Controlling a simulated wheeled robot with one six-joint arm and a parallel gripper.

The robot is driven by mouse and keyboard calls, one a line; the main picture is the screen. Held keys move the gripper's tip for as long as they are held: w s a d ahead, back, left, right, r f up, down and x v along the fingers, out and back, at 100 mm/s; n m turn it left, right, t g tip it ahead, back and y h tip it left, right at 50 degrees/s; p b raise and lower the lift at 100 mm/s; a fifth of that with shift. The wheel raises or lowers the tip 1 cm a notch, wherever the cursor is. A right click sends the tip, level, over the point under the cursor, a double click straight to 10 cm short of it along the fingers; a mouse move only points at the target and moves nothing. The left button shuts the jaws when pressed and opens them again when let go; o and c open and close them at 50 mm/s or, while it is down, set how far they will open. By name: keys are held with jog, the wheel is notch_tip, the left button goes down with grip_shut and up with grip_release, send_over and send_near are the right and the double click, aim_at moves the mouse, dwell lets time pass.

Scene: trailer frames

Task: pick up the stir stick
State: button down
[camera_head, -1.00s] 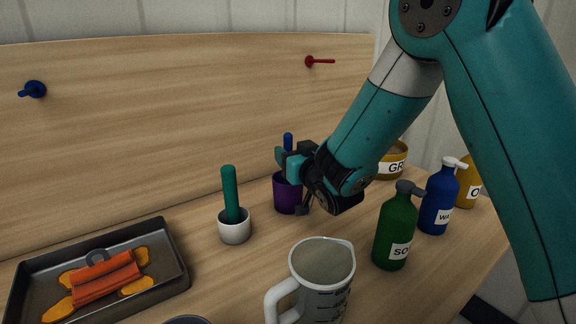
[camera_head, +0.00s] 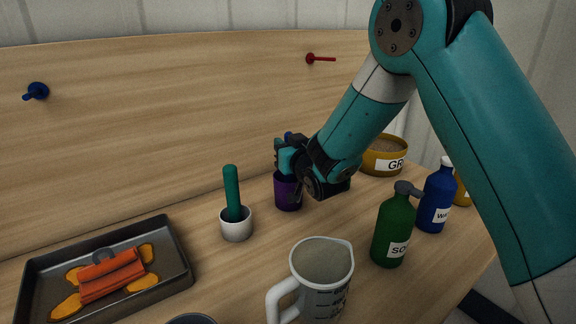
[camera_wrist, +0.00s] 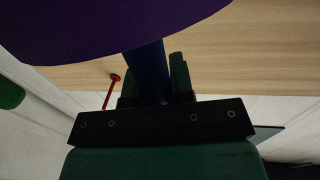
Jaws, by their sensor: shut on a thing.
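The stir stick appears to be the blue stick (camera_head: 288,135) standing in a purple cup (camera_head: 288,192) near the back board. My gripper (camera_head: 285,160) is at the stick just above the cup rim and hides most of it. In the wrist view the dark blue stick (camera_wrist: 146,66) runs between my fingers (camera_wrist: 155,85), which are shut on it. The purple cup (camera_wrist: 110,25) fills the top of that view, and the stick's end is hidden by the cup.
A white cup (camera_head: 236,230) with a green stick (camera_head: 231,190) stands left of the purple cup. A measuring jug (camera_head: 320,275), a green bottle (camera_head: 394,235) and a blue bottle (camera_head: 436,205) stand in front and right. A tray (camera_head: 180,262) lies left; a yellow bowl (camera_head: 380,168) stands behind.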

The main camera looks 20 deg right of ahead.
notch_tip(320, 180, up, 20)
dwell(0.6)
dwell(0.9)
